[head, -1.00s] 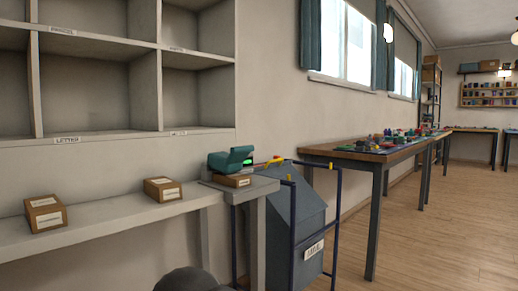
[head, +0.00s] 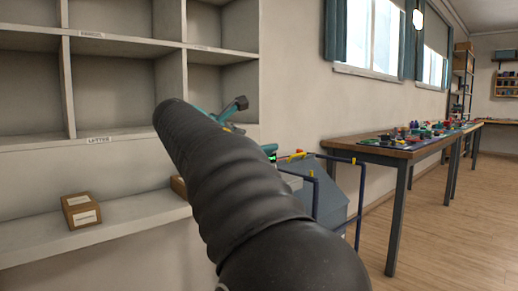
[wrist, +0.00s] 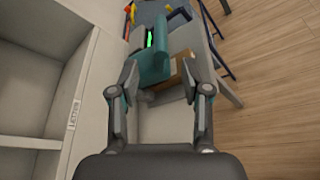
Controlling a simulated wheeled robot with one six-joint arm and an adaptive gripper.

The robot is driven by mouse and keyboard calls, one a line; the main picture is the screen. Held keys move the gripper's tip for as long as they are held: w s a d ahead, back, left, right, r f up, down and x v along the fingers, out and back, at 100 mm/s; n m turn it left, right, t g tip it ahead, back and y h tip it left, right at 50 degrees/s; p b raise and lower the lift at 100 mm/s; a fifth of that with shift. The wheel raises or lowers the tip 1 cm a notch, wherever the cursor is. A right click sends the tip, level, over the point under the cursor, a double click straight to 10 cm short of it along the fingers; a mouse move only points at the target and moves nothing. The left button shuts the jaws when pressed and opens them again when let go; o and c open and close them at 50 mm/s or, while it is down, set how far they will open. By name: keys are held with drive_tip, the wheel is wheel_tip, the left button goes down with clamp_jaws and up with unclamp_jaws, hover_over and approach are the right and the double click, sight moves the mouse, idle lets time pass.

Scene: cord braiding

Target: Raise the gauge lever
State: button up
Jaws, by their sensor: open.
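The gauge, a teal device (wrist: 155,62) with a lit green strip, stands at the end of the shelf in the wrist view. A brown box (wrist: 182,72) sits against it, partly hidden by a finger. I cannot clearly make out which part is its lever; a small grey rounded part (wrist: 146,96) shows below the teal body. My gripper (wrist: 158,70) is open and empty, its fingers to either side of the teal body in the picture. I cannot tell whether they touch it. In the head view my arm hides most of the gauge, and part of my gripper (head: 236,106) shows above.
White shelf compartments (head: 125,90) stand at left. A brown box (head: 81,210) lies on the ledge (head: 120,232); another (head: 179,187) is half hidden by my arm. A blue-railed grey bin (head: 335,190) stands right, before a workbench (head: 395,150). The floor at right is clear.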

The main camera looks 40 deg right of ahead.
sight(268, 149)
drive_tip(key=x, duration=1.2)
drive_tip(key=shift+w+d+f+b, duration=0.1)
drive_tip(key=shift+d+f+b, duration=0.1)
drive_tip(key=shift+d+b, duration=0.15)
drive_tip(key=shift+c, duration=0.2)
clamp_jaws()
